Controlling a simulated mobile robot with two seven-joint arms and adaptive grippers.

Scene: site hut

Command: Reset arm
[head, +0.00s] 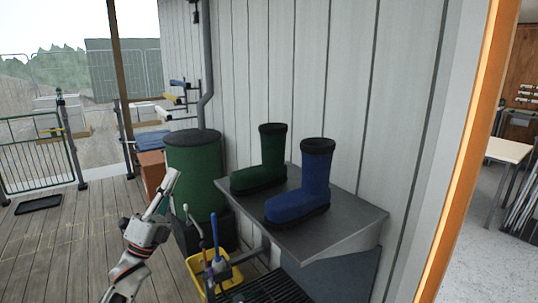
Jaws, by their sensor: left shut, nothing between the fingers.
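My left gripper (165,191) is in the lower left of the head view, at the end of my left arm. Its fingers are shut with nothing between them, and it points up and to the right in front of the green barrel. It is left of the metal shelf and apart from the boots. My right gripper is not in view.
A green boot (265,165) and a blue boot (312,185) stand on a grey metal shelf (345,215). The green barrel (195,165) is beside it. A yellow bucket (233,276) with brushes sits low. Open decking (60,245) lies left; an orange doorframe (465,160) is right.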

